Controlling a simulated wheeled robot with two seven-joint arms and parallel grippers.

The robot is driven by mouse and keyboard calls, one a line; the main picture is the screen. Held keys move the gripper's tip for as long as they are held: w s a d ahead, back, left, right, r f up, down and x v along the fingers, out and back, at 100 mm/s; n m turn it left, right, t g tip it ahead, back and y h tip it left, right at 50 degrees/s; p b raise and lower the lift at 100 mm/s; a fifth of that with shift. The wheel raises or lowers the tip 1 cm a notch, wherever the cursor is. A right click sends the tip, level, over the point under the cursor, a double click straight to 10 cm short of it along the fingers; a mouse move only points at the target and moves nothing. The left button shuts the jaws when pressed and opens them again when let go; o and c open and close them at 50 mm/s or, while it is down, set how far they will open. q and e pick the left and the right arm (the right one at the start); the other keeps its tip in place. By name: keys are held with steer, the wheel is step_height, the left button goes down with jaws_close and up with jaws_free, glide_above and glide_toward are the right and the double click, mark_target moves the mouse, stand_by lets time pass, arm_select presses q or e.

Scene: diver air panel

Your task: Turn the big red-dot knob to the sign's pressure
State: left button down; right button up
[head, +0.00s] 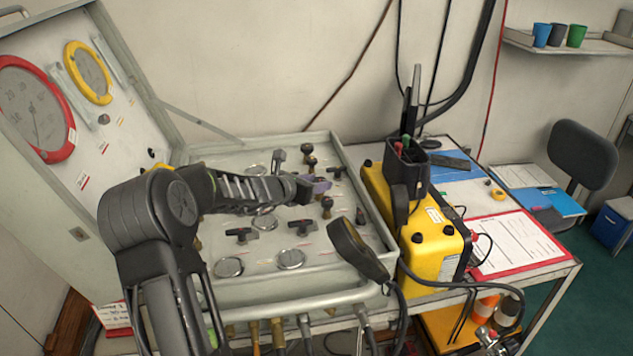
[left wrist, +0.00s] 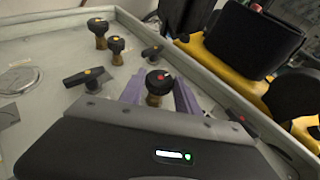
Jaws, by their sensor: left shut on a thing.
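The red-dot knob (left wrist: 158,77) is a black handle on a brass stem, standing up from the panel. My left gripper (left wrist: 159,95) has its purple fingers on both sides of this knob and is shut on it. In the head view my left gripper (head: 318,185) reaches over the panel from the left, and the arm and fingers hide most of that knob. A large red-rimmed gauge (head: 33,110) is on the raised lid; its needle reading is too small to tell. A white sign card (head: 112,316) at lower left is partly cut off and I cannot read it fully. My right gripper is not in view.
Other knobs stand close by, such as a black T-handle (head: 303,226) and a yellow-dot knob (left wrist: 98,25). A yellow case (head: 432,235) stands just right of the panel. A red clipboard (head: 515,245) lies on the table. A dark handheld item (head: 355,249) sits at the panel's front right.

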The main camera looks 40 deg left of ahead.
arm_select(q)
steer(key=shift+a+m+h+p, duration=0.2)
steer(key=shift+m+h+p, duration=0.35)
steer(key=shift+m+h, duration=0.3)
steer(key=shift+a+m+g+h+p, duration=0.15)
steer(key=shift+m+g+h+p, duration=0.15)
steer(key=shift+m+h, duration=0.55)
steer(key=m+h, duration=0.1)
steer(key=m+g+h, duration=0.1)
steer(key=h, duration=0.1)
steer(key=shift+w+a+m, duration=0.15)
steer(key=shift+a+m, duration=0.05)
steer(key=shift+m, duration=0.2)
steer(key=shift+a+m+g+h+p, duration=0.1)
steer(key=shift+m+g+h+p, duration=0.4)
steer(key=shift+m+h, duration=0.55)
steer(key=shift+g+h, duration=0.35)
steer(key=shift+g, duration=0.05)
steer(key=c, duration=0.9)
jaws_free()
steer(key=shift+n+t+y, duration=0.3)
steer(key=shift+n+y, duration=0.05)
steer(key=shift+y, duration=0.15)
